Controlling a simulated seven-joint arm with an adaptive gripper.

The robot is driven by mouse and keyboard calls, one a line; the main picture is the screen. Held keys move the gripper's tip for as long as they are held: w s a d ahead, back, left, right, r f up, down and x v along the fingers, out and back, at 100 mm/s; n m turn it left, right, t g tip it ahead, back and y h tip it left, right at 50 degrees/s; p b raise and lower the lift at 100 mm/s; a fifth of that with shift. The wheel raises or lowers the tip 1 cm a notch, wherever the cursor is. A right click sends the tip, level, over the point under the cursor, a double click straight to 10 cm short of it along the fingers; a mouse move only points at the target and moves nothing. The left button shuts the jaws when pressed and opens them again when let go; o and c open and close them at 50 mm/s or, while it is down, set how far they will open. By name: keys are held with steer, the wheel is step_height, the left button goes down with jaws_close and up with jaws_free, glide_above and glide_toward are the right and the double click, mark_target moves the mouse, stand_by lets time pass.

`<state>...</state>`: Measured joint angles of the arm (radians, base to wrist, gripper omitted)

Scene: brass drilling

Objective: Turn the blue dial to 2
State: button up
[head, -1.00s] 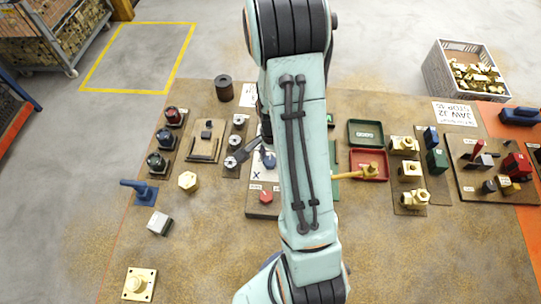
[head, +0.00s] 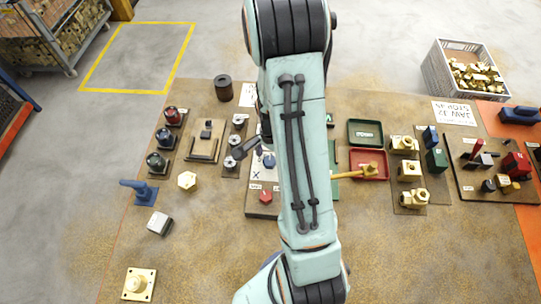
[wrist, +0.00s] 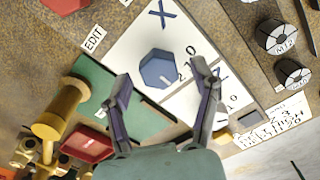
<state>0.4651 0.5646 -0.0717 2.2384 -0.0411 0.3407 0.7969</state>
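The blue dial (wrist: 158,68) is a hexagonal knob on a white panel marked X, with the digits 0, 1 and 2 along its right side in the wrist view. A short white mark on the dial sits at its lower right, towards the 2; I cannot tell if they line up exactly. In the head view the dial (head: 269,161) shows beside my arm, partly hidden. My gripper (wrist: 163,74) is open and empty. Its fingertips show to either side of the dial's lower part in the wrist view, with visible gaps; their height above it is unclear.
A red knob (head: 265,196) sits on the same board. Several round labelled knobs (wrist: 276,38) stand nearby. The front of the table is mostly clear.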

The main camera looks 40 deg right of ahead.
step_height(320, 180, up, 12)
stand_by(0.6)
